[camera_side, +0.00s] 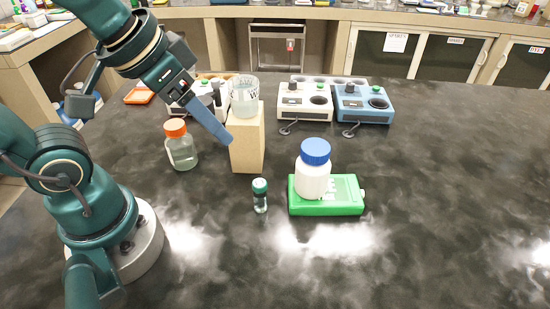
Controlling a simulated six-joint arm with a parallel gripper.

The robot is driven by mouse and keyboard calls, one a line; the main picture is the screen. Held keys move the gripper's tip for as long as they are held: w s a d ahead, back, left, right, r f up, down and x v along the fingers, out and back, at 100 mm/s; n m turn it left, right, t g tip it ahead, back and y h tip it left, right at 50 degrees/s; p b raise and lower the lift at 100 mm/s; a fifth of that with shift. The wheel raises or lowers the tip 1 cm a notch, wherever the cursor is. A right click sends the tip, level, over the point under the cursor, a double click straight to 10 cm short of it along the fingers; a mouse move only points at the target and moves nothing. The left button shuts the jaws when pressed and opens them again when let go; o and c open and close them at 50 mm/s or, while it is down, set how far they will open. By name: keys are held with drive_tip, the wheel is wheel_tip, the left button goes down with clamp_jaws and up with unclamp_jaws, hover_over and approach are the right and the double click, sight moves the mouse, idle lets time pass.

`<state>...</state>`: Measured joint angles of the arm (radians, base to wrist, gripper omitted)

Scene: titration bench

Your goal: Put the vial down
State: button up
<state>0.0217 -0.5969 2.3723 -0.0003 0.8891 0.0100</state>
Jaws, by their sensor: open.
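A small clear vial (260,198) with a dark green cap stands upright on the black bench, in front of a beige block and left of a green device. My gripper (222,138) is up and to the left of the vial, apart from it. Its blue-grey fingers point down and to the right, beside the upper left of the beige block. It is open, and I see nothing held in it. The nearer finger hides the other one.
The beige block (247,150) carries a glass beaker (245,97). An orange-capped bottle (180,149) stands left of it. A white bottle (313,179) with a blue lid sits on the green device (330,209). White (304,101) and blue (363,104) instruments stand behind. The front and right bench are clear.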

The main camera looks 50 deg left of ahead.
sight(259, 183)
drive_tip(key=w+d+f+g, duration=0.1)
drive_tip(key=f, duration=0.2)
drive_tip(key=w+d+f+m+g, duration=0.1)
drive_tip(key=w+d+f+g, duration=0.1)
drive_tip(key=f, duration=0.1)
drive_tip(key=w+d+f+m+g, duration=0.1)
drive_tip(key=w+f+g, duration=0.1)
drive_tip(key=f, duration=0.1)
drive_tip(key=shift+w+d+f, duration=0.2)
drive_tip(key=shift+d+f, duration=0.1)
drive_tip(key=shift+s+f, duration=0.2)
drive_tip(key=shift+f, duration=2.7)
clamp_jaws()
